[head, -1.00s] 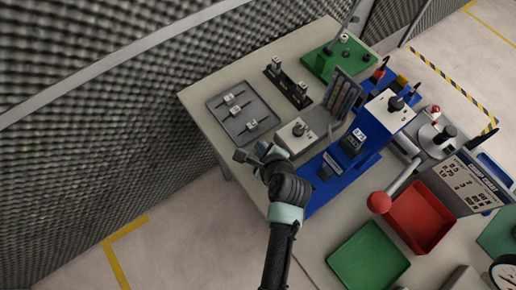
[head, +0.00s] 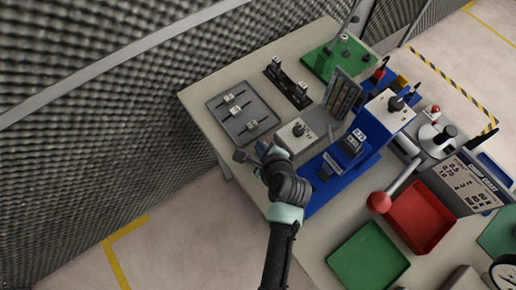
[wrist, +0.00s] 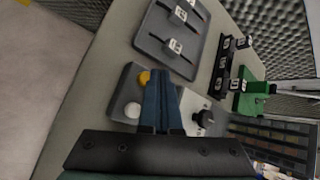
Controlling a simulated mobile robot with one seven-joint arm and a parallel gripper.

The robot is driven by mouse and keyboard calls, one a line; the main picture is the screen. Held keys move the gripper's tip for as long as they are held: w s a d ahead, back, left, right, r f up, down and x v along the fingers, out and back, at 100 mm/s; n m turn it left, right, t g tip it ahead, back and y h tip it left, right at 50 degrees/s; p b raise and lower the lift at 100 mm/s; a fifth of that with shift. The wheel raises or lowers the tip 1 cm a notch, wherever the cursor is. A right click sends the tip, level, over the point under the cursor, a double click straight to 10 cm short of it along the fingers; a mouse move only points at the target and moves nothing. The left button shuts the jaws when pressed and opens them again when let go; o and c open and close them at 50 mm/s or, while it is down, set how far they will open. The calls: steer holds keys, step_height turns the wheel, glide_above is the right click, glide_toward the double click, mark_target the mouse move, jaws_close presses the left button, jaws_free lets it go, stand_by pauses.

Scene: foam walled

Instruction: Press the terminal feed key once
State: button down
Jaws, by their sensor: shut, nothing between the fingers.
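A control box with a white panel (head: 297,136) and a black knob (head: 298,129) stands near the table's left edge. In the wrist view its grey part (wrist: 121,92) carries a yellow round button (wrist: 144,77) and a white round button (wrist: 132,110); the black knob (wrist: 204,118) is to the right. No readable label shows which one is the feed key. My gripper (wrist: 160,74) is shut and empty, over the box, its tips just right of the yellow button. I cannot tell whether they touch. In the head view my gripper (head: 268,152) covers the buttons.
A grey tray (head: 222,105) with small parts, a black rack (head: 288,84) and a green board (head: 325,67) lie behind. A blue press (head: 330,185) with a red-ball lever (head: 379,202) stands right. Red (head: 423,240) and green (head: 345,275) bins are in front.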

steer(key=shift+f, duration=0.15)
steer(key=shift+f, duration=0.3)
steer(key=shift+f+b, duration=0.3)
steer(key=shift+f, duration=0.25)
stand_by(0.8)
stand_by(0.4)
steer(key=shift+r+p, duration=0.95)
steer(key=shift+p, duration=0.2)
step_height(320, 180, up, 5)
steer(key=p, duration=0.5)
